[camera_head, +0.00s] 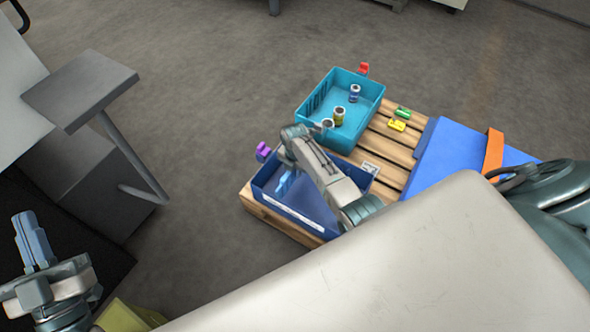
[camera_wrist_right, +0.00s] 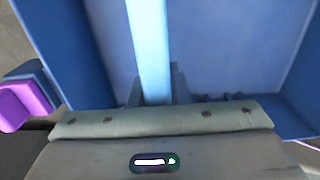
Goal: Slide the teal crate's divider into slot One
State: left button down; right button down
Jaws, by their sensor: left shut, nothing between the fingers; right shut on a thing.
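The teal crate (camera_head: 338,90) stands at the far end of the wooden pallet, with vertical slots along its left wall. A few small jars stand in it, one dark (camera_head: 355,92) and one yellow (camera_head: 340,115). My right gripper (camera_head: 289,170) reaches down into the dark blue crate (camera_head: 262,186) and is shut on a light blue divider (camera_head: 284,184). The divider (camera_wrist_right: 149,45) also shows in the right wrist view as a narrow strip between the fingers. I cannot read any slot label. My left gripper (camera_head: 33,240) is shut and empty at the lower left.
A blue flat-topped box (camera_head: 455,155) with an orange strap (camera_head: 493,152) is on the pallet's right. Green (camera_head: 403,112) and yellow (camera_head: 397,125) clips lie between. A red clip (camera_head: 364,68) and a purple clip (camera_head: 262,151) sit at crate rims. A grey stand (camera_head: 80,90) is left.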

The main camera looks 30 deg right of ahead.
aim_at(295, 180)
jog(key=shift+f+b, duration=1.7)
jog(key=shift+f, duration=0.9)
jog(key=c, duration=1.3)
grip_release()
jog(key=shift+o, duration=0.5)
jog(key=o, duration=1.2)
jog(key=shift+r, duration=0.1)
jog(key=shift+r+p, duration=3.4)
jog(key=shift+p, duration=0.45)
